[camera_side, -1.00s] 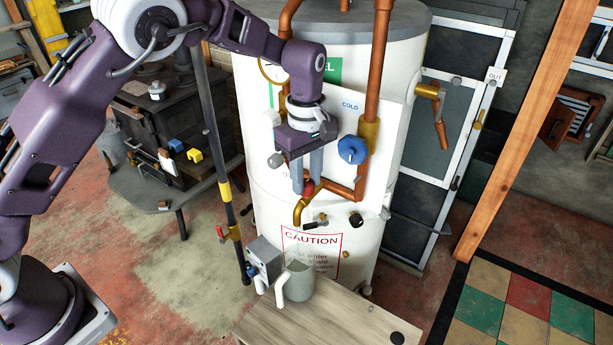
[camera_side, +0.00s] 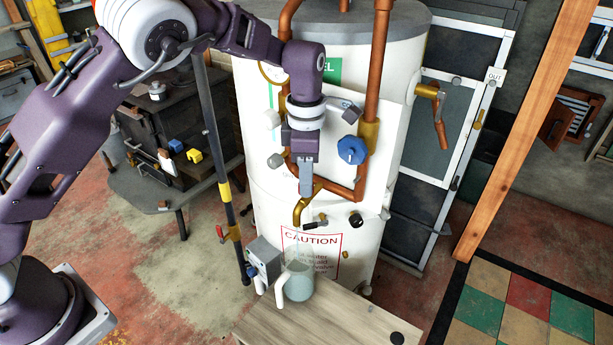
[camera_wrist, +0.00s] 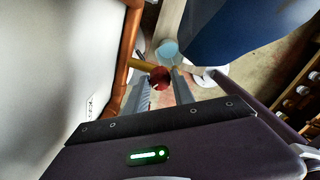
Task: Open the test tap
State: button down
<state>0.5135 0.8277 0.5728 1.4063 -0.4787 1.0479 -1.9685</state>
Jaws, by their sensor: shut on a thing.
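The test tap is a brass spout (camera_side: 299,212) on the front of the white tank, pointing down. Its red knob (camera_wrist: 159,78) sits between the fingers in the wrist view; in the side view the fingers hide it. My gripper (camera_side: 306,191) points down from above and is shut on the red knob. In the wrist view my gripper (camera_wrist: 162,88) has one finger on each side of the knob. A jug (camera_side: 299,285) with a white handle stands below the spout. Its inside looks pale blue, also in the wrist view (camera_wrist: 166,49).
The jug stands on a wooden bench (camera_side: 310,325) beside a grey box (camera_side: 263,257). A blue knob (camera_side: 352,150) and copper pipes (camera_side: 378,65) are close to the right of my gripper. A black-and-yellow pole (camera_side: 224,190) stands to the left.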

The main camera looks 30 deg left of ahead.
jog(key=shift+n, duration=0.7)
jog(key=c, duration=1.1)
grip_release()
jog(key=shift+o, duration=0.2)
